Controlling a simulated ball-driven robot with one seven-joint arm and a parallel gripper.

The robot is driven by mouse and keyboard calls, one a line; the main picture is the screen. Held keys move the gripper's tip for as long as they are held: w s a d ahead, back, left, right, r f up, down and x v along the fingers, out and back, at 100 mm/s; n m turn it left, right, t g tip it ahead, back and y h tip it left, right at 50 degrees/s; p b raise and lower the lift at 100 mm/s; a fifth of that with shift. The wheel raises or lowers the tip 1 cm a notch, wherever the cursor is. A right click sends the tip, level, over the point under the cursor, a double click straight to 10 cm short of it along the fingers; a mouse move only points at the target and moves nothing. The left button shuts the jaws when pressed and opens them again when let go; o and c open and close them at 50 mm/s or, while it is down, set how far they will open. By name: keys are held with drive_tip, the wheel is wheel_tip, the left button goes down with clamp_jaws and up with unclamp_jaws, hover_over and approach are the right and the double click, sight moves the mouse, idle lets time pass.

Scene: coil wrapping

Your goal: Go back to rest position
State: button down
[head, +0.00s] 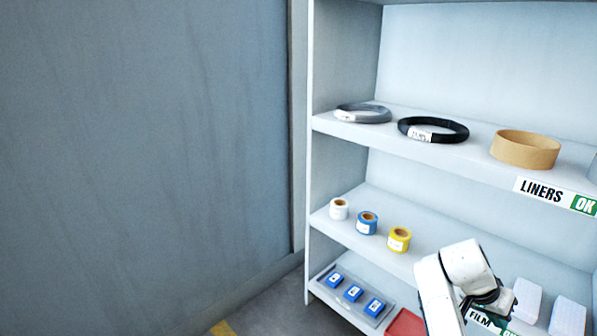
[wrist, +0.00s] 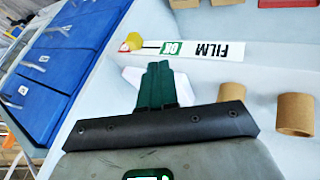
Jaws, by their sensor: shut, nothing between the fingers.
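My gripper (wrist: 158,84) shows in the wrist view as dark green fingers pressed together, with nothing between them. In the head view my white arm reaches in at the lower right, and my gripper (head: 492,298) is a dark shape in front of the lower shelf, near the FILM label (head: 481,318). In the wrist view the FILM label (wrist: 202,50) appears upside down just beyond the fingertips, with a gap that I cannot judge.
The shelf rack (head: 310,150) holds a grey coil (head: 363,113), a black coil (head: 433,130) and a tan ring (head: 525,150) above. White (head: 339,209), blue (head: 367,223) and yellow (head: 399,239) rolls stand below. A grey tray (head: 322,284) holds blue boxes. Floor shows at lower left.

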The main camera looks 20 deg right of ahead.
drive_tip(key=s+a+f+n+t+y, duration=0.1)
drive_tip(key=s+a+f+n, duration=0.25)
drive_tip(key=a, duration=0.45)
drive_tip(key=s+a+f+n+t+y, duration=0.2)
drive_tip(key=s+a+f+n, duration=0.15)
drive_tip(key=a, duration=0.45)
drive_tip(key=s+a+f+n+t+y, duration=0.1)
drive_tip(key=s+a+f+n, duration=0.2)
drive_tip(key=a, duration=0.4)
drive_tip(key=s+a+n+y, duration=0.2)
drive_tip(key=s+a+n, duration=0.3)
drive_tip(key=s+a, duration=0.25)
wheel_tip(320, 180, up, 23)
drive_tip(key=w+p, duration=0.1)
drive_tip(key=p, duration=2.2)
drive_tip(key=shift+w+a+m+t, duration=0.15)
drive_tip(key=shift+m+t, duration=0.15)
